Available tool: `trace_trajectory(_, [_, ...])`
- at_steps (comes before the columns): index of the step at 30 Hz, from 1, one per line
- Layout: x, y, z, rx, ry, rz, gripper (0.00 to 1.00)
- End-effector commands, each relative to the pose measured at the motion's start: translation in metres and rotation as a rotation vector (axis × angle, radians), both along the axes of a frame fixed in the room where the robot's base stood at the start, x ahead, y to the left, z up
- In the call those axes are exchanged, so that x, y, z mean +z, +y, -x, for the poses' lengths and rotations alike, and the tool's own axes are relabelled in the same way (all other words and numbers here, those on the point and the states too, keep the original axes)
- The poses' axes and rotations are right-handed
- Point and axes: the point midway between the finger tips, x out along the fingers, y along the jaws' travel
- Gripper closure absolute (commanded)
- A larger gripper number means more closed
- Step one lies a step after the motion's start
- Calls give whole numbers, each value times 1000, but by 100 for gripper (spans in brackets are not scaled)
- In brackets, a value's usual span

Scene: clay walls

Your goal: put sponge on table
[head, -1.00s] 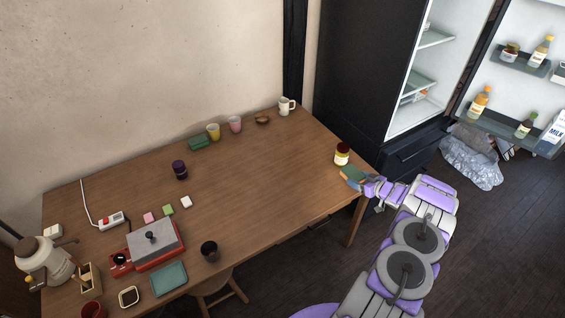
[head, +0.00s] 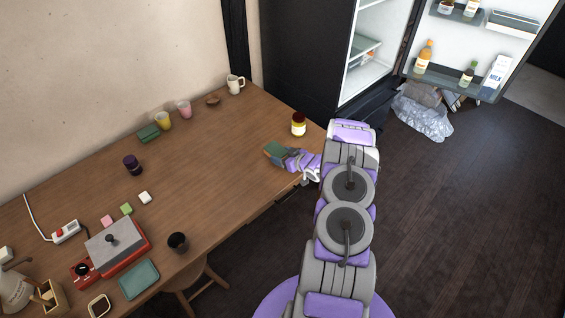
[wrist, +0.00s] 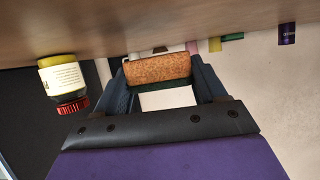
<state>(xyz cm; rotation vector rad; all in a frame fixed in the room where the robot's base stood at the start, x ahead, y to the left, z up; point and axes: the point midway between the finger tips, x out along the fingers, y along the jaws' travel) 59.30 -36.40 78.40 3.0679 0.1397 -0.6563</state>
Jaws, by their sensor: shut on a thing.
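The sponge (head: 276,149) is green on top with an orange-brown side, and it is held at the right end of the wooden table (head: 210,180). In the wrist view the sponge (wrist: 157,69) shows its brown speckled side between the two dark fingers. My gripper (head: 285,154) is shut on the sponge, over the table's right part near its edge. I cannot tell whether the sponge touches the tabletop. In the wrist view my gripper (wrist: 160,85) has a finger on each side of the sponge.
A jar (head: 298,124) with a dark red lid stands close behind the sponge; it also shows in the wrist view (wrist: 63,84). A white mug (head: 235,85), cups and a bowl line the back edge. The middle of the table is mostly clear. An open fridge (head: 375,50) stands behind.

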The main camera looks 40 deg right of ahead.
Motion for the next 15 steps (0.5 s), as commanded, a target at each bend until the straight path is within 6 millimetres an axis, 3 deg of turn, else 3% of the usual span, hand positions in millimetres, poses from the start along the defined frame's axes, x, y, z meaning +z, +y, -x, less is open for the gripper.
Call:
trace_trajectory(6, [-35, 1, 1, 0, 2, -2, 58])
trace_trajectory(15, [-35, 2, 1, 0, 1, 0, 58])
